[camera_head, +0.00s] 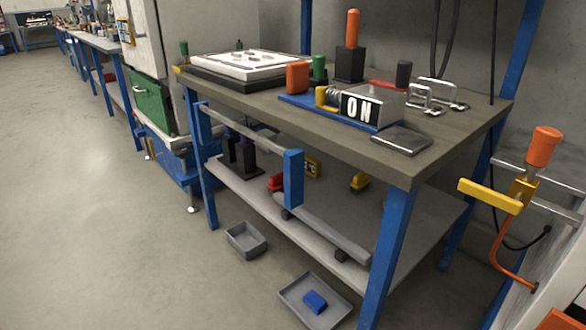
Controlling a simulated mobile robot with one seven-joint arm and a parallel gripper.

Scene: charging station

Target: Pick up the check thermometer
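A small dark block with yellow edges and a pale marking like "°C" (312,167) stands on the lower shelf of the workbench, just behind a blue upright block. It may be the check thermometer, but it is too small and too covered to be sure. The blue block hides its left part. My gripper is not in view.
The blue-legged workbench (455,143) carries a box marked "ON" (376,103), a white-topped plate (250,64) and a flat grey pad (401,140). A rail with a blue end block (293,180) crosses the shelf front. Grey trays (246,239) lie on the floor. The left floor is clear.

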